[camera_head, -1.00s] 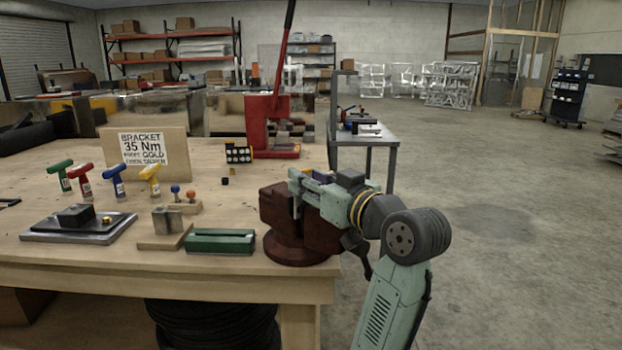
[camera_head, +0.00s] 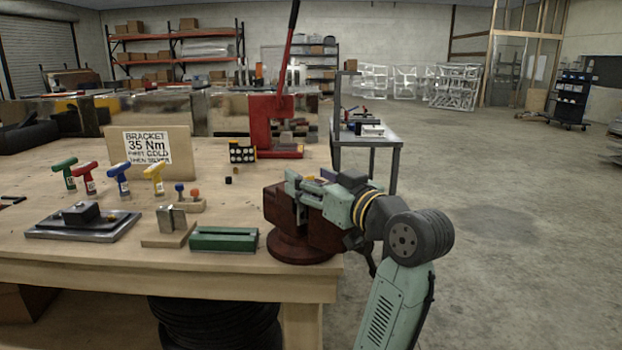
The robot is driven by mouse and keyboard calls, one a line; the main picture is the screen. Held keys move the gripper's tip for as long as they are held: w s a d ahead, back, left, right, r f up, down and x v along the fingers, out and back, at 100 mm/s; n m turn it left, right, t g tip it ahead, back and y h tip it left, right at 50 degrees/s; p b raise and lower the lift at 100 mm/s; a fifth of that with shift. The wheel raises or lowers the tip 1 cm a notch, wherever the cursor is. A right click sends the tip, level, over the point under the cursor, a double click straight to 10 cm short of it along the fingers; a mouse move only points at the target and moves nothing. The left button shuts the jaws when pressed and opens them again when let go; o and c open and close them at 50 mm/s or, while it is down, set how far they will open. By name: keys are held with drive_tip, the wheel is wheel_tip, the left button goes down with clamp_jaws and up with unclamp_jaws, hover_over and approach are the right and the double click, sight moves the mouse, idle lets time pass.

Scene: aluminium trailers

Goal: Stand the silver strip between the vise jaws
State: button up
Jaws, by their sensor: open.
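The dark red vise (camera_head: 325,236) stands at the right front corner of the workbench, with a gap between its jaws. A narrow pale grey upright piece (camera_head: 300,213) shows in that gap; it looks like the silver strip standing there, but its lower end is hidden. My gripper (camera_head: 296,187) reaches in from the right, just above the vise jaws and at the top of this piece. It is open. I cannot tell whether its fingers touch the strip, as they are small and partly overlap it.
A green block (camera_head: 223,240) and a wooden base with metal plates (camera_head: 170,229) lie left of the vise. Several coloured T-handle tools (camera_head: 118,178) stand farther left. A red press (camera_head: 270,135) and a sign board (camera_head: 150,152) stand behind. Open floor lies to the right.

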drive_tip(key=shift+w+d+f, duration=0.25)
drive_tip(key=shift+d+f, duration=0.3)
drive_tip(key=shift+f, duration=0.15)
drive_tip(key=a+r+v, duration=0.1)
drive_tip(key=v, duration=1)
drive_tip(key=shift+s+d+r, duration=0.15)
drive_tip(key=shift+s+d, duration=0.15)
drive_tip(key=shift+s, duration=0.35)
